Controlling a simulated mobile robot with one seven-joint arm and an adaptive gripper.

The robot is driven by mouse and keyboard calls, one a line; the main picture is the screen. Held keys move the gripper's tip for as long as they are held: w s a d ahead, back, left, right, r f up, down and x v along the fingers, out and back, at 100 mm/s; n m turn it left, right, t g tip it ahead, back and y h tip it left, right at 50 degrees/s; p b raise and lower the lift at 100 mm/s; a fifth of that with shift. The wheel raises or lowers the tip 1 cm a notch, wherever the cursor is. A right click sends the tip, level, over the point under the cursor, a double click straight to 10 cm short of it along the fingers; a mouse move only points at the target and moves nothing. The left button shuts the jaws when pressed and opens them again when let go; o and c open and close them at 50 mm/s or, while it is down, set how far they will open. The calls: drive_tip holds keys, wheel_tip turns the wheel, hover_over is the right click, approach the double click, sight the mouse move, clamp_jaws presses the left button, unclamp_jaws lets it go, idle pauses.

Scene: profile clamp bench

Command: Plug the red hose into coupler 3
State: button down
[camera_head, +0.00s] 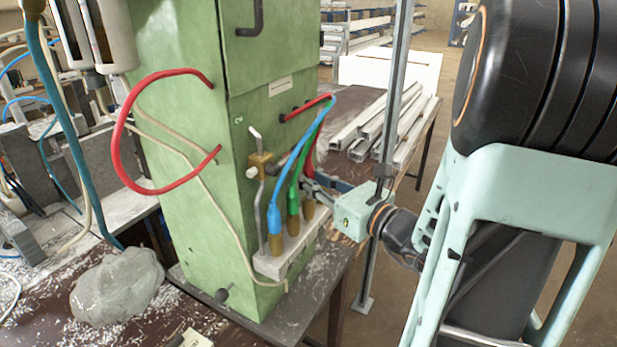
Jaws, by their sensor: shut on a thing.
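The red hose (308,112) comes out of the green cabinet and bends down behind the blue and green hoses. Its lower end (308,165) is just above the rearmost brass coupler (309,209); whether they touch I cannot tell. My gripper (311,186) reaches in from the right and is shut on the red hose's end. The fingertips are small and partly hidden. The blue hose (273,217) stands in the front coupler (276,244). The green hose (293,199) stands in the middle coupler (293,226). I read no coupler numbers.
The couplers stand on a pale block (268,267) beside the green cabinet (190,120). A bent metal rod with a brass fitting (260,165) rises to their left. Pale profiles (375,125) lie on the table behind.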

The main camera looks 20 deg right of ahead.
drive_tip(key=shift+f+b, duration=1.3)
drive_tip(key=shift+f, duration=0.15)
idle(1.6)
drive_tip(key=c, duration=1.8)
unclamp_jaws()
drive_tip(key=shift+v, duration=1.2)
drive_tip(key=b+v, duration=0.5)
drive_tip(key=v, duration=0.1)
drive_tip(key=shift+s, duration=0.3)
drive_tip(key=shift+d, duration=0.1)
